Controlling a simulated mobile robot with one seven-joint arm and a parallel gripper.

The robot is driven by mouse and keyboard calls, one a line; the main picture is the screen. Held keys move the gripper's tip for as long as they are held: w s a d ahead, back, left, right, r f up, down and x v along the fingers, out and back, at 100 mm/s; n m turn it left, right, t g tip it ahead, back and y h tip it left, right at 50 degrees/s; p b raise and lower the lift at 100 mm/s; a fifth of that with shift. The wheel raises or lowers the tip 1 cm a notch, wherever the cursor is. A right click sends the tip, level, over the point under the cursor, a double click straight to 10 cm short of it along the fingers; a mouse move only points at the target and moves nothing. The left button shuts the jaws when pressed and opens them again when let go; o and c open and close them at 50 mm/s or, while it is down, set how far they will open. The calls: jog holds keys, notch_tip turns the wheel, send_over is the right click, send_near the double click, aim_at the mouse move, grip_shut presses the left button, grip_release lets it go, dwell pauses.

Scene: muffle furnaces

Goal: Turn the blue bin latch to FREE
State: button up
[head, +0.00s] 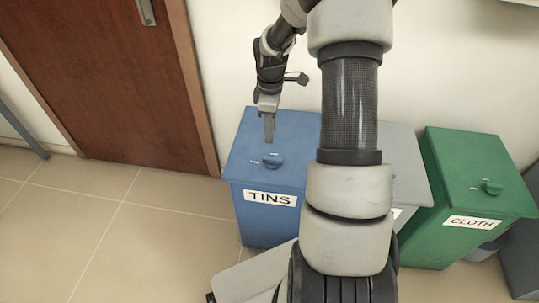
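The blue bin (265,218) stands against the wall by the door and bears a white label reading TINS. Its latch (272,161) is a small blue knob on the lid, with tiny white markings above it and to its left that are too small to read. My gripper (269,140) points down over the lid, just behind the latch in the picture. Its fingers appear as one narrow shape, so I cannot tell whether they are open or shut. I cannot tell whether the fingertips touch the latch; they appear slightly apart from it.
A grey bin (408,165) stands right of the blue one, mostly hidden by my arm. A green bin (440,225) labelled CLOTH, with its own knob, is further right, beside a dark bin (524,250). A brown door (110,90) is at left. The tiled floor (130,240) at front left is clear.

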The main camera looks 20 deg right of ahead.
aim_at(270, 158)
notch_tip(270, 158, down, 12)
jog(key=shift+f+b, duration=0.1)
jog(key=shift+b, duration=0.9)
grip_shut()
